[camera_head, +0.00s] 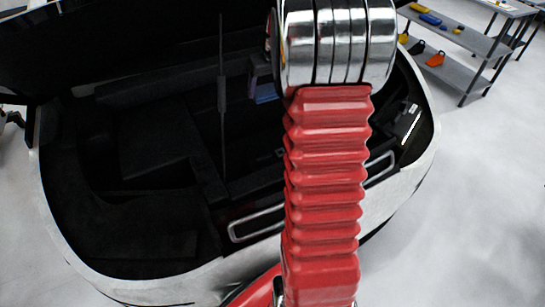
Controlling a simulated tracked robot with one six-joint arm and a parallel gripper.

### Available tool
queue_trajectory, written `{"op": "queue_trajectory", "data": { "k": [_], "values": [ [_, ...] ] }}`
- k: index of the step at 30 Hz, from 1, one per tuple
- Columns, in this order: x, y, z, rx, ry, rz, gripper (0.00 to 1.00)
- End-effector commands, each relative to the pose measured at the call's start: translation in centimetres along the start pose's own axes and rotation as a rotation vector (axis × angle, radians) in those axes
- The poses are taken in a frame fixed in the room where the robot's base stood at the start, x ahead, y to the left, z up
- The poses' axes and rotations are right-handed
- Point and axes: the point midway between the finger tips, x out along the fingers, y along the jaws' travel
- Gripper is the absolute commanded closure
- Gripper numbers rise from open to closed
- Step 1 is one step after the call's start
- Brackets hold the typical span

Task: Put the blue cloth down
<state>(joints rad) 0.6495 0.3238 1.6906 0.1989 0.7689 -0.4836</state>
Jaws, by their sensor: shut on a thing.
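A small dark blue patch (266,93), which looks like the blue cloth, shows just left of my arm's silver joint, over the dark open trunk of the car. Most of it is hidden behind my arm. A dark grey part of my gripper (261,75) shows just above the blue patch, and the rest is hidden by the joint. My gripper is shut on the blue cloth. I cannot tell whether the cloth touches the trunk below it.
The open car trunk (150,240) with a pale rim fills the left and middle. A thin dark upright rod (222,90) stands in it. A grey shelf (455,70) with several yellow, blue and orange items stands at the upper right. The floor at right is clear.

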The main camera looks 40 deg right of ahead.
Motion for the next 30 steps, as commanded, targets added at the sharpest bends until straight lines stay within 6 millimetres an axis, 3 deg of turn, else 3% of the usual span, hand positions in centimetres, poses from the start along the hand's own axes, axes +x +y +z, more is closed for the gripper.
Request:
{"op": "queue_trajectory", "data": {
  "k": [17, 30],
  "values": [
    [13.3, -2.2, -2.5, -0.012, -0.002, -0.010, 0.55],
    [24.6, -5.0, -2.4, -0.022, -0.003, -0.013, 0.55]
  ]
}}
